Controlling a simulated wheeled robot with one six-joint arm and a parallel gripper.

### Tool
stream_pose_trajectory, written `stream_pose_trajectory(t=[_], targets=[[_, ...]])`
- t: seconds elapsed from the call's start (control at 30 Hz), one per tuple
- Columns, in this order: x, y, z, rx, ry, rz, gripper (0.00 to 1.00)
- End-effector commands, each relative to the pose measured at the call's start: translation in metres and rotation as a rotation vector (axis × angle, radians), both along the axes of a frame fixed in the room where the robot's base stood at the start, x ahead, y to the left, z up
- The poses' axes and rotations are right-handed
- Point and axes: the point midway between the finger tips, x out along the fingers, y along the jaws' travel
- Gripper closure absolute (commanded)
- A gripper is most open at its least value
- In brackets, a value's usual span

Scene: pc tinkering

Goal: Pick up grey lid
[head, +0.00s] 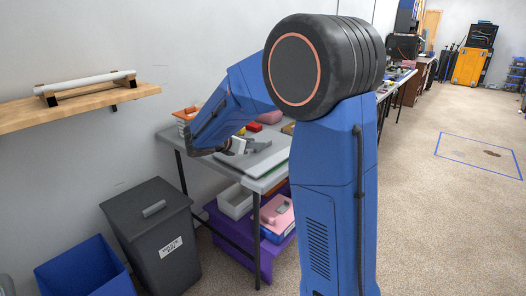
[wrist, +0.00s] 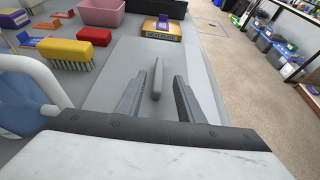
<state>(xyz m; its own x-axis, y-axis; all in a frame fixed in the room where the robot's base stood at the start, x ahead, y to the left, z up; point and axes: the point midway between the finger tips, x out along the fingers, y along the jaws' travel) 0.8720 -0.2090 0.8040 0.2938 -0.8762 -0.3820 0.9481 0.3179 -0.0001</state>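A flat grey lid (wrist: 130,62) with an upright bar handle (wrist: 157,80) lies on the grey table. In the head view the lid (head: 266,162) shows as a pale panel near the table's front edge, partly behind my arm. My gripper (wrist: 155,98) is open, with one finger on each side of the handle. I see gaps between the handle and both fingers. In the head view my gripper (head: 248,148) is low over the table, partly hidden by my arm.
A dark waste bin (head: 135,222) stands on the floor left of the table (head: 178,138).

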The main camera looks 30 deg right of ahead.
Motion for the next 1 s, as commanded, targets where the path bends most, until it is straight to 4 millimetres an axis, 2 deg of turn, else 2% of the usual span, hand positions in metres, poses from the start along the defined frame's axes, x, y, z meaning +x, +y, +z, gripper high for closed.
stream_pose_trajectory(t=[0.3,0.57,0.7,0.73,1.0], targets=[[0.013,-0.034,-0.019,0.001,0.0,-0.002,0.66],[0.015,-0.037,-0.02,0.001,0.0,0.0,0.66],[0.015,-0.037,-0.02,0.001,0.0,0.0,0.97],[0.015,-0.037,-0.02,0.001,0.0,0.0,1.0],[0.015,-0.037,-0.02,0.0,-0.001,0.0,1.0]])
